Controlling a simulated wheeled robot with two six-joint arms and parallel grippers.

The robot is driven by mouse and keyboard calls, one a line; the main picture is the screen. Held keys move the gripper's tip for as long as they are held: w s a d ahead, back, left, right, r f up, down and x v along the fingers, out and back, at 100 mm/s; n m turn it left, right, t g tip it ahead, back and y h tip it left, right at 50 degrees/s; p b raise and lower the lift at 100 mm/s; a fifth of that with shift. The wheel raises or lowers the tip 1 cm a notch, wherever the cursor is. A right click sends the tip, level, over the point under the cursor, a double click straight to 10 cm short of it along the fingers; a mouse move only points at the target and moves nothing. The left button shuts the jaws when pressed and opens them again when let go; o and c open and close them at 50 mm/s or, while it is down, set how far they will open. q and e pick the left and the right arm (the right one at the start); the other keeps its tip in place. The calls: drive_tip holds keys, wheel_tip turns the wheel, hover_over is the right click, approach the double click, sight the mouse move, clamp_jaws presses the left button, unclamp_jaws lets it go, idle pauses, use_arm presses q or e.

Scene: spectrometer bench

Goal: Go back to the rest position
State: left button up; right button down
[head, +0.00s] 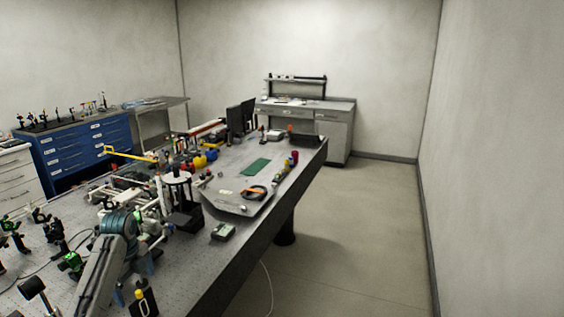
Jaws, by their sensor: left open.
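My left arm comes in from the bottom left over the near part of the bench (228,265). My left gripper (153,238) is small and partly hidden by my own wrist, above the bench top among the optics. The jaws are open, and I see nothing held between them. My right gripper is not in view.
Optical mounts crowd the bench's left side. A green mat (256,166) lies farther back. Blue drawers (85,152) stand left; the floor (365,235) right is clear.

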use_arm(q)
drive_tip(key=s+d+f+n+t, duration=0.1)
drive_tip(key=s+d+f+n, duration=0.3)
drive_tip(key=s+d+f, duration=0.4)
drive_tip(key=s+d+f+n+t, duration=0.1)
drive_tip(key=s+d+f+n, duration=0.4)
drive_tip(key=s, duration=0.5)
drive_tip(key=s+d+r+n+t, duration=0.1)
drive_tip(key=s+d+r+n, duration=0.3)
drive_tip(key=s, duration=0.6)
drive_tip(key=s+d+f+n+t, duration=0.1)
drive_tip(key=s+d+n, duration=0.1)
drive_tip(key=s+n, duration=0.6)
drive_tip(key=s+a+f+m+g+b, duration=0.2)
drive_tip(key=f+b, duration=0.6)
drive_tip(key=f, duration=3.1)
drive_tip(key=s+a+f+b, duration=0.1)
drive_tip(key=s+f+b, duration=0.2)
drive_tip(key=s+f, duration=0.6)
drive_tip(key=s+a+f+g+b, duration=0.1)
drive_tip(key=s+f+b, duration=0.2)
drive_tip(key=s+f, duration=0.6)
wheel_tip(320, 180, down, 6)
drive_tip(key=shift+a+f+n, duration=0.15)
drive_tip(key=shift+n, duration=0.25)
drive_tip(key=shift+s, duration=0.1)
